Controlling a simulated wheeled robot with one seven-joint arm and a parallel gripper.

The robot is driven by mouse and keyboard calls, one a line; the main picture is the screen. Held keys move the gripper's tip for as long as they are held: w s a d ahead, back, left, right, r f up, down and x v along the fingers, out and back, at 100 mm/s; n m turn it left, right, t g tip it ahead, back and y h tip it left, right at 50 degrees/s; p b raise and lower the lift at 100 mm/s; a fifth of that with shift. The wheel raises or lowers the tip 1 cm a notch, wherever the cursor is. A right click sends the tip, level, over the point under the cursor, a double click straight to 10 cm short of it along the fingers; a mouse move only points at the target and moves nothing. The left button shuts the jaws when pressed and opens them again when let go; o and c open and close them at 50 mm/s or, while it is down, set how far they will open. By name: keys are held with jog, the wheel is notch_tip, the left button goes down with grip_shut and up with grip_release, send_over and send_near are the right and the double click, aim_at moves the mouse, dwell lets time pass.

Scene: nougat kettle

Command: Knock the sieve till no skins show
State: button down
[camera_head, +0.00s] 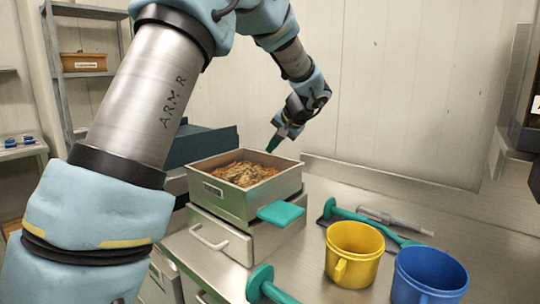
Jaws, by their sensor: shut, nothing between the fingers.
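The sieve (233,198) is a square metal box with a green tab (281,213) at its front right corner. It sits on a metal drawer unit (222,236) on the steel bench. Brown and tan flaky bits, which look like skins (245,172), show inside it. Whether the tips touch the rim I cannot tell. Nothing shows between the fingers.
A yellow mug (353,262) and a blue mug (428,280) stand at the front right. Green-handled tools (345,212) and a grey tool (390,220) lie behind them. A green knob-ended tool (262,284) lies at the front. A dark blue box (200,147) stands behind the sieve.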

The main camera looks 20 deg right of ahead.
jog(key=shift+s+a+f, duration=0.15)
jog(key=shift+a+f, duration=0.05)
jog(key=shift+f, duration=0.65)
jog(key=shift+d+r+p, duration=0.15)
jog(key=shift+r+p, duration=0.25)
jog(key=shift+r, duration=0.15)
jog(key=shift+w+d+r+p, duration=0.2)
jog(key=shift+r+p, duration=0.4)
jog(key=shift+r, duration=0.3)
jog(key=shift+w+d+r+p, duration=0.15)
jog(key=shift+d+r+p, duration=0.1)
jog(key=shift+r+p, duration=0.5)
jog(key=shift+w+d+r+p, duration=0.2)
jog(key=shift+r+p, duration=0.25)
jog(key=shift+r, duration=0.6)
